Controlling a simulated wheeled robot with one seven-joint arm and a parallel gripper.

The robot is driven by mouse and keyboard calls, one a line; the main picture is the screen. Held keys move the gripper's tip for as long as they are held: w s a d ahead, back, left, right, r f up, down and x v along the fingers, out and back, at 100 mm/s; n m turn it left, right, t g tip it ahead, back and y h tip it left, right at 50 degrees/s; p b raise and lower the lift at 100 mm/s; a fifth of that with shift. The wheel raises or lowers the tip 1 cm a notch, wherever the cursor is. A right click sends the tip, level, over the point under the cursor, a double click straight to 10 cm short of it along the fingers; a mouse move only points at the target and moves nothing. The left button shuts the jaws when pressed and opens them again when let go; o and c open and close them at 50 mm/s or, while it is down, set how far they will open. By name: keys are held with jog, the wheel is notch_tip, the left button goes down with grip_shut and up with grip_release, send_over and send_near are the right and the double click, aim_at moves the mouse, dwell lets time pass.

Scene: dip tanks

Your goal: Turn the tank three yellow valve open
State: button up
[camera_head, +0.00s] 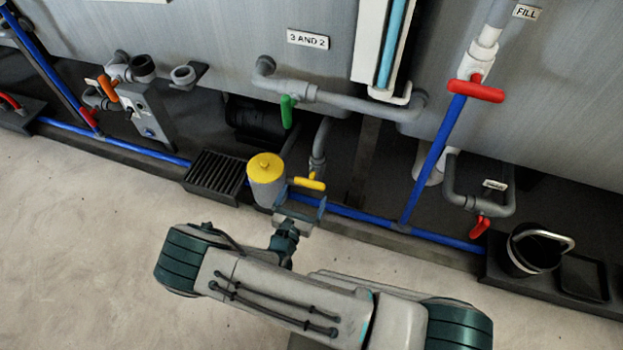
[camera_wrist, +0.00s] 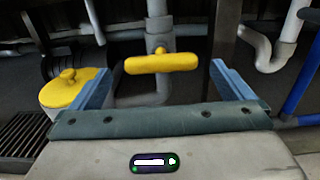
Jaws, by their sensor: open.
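The yellow valve handle (camera_head: 309,184) sits on a grey pipe low in front of the tank, to the right of a canister with a yellow lid. In the wrist view the handle (camera_wrist: 161,63) lies crosswise, roughly level, on the upright grey pipe. My gripper (camera_wrist: 163,85) is open, with its blue fingers on either side of the view and the handle seen between them, apart from both. In the head view my gripper (camera_head: 305,205) is just below the handle, partly hidden by my wrist. Whether the fingers reach around the handle is unclear.
The yellow-lidded canister (camera_head: 266,182) stands close to my gripper's left; its lid (camera_wrist: 75,88) is beside the left finger. A green valve (camera_head: 287,111) is above. A blue pipe (camera_head: 370,216) runs along the floor edge. A black bucket (camera_head: 533,250) stands at right. The near floor is clear.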

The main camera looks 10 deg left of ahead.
aim_at(308, 185)
jog(key=w, duration=0.2)
jog(key=w+b, duration=0.1)
jog(key=w, duration=0.2)
jog(key=w+b, duration=0.1)
jog(key=w, duration=0.2)
jog(key=shift+d, duration=0.3)
jog(key=shift+c, duration=0.3)
jog(key=c, duration=0.6)
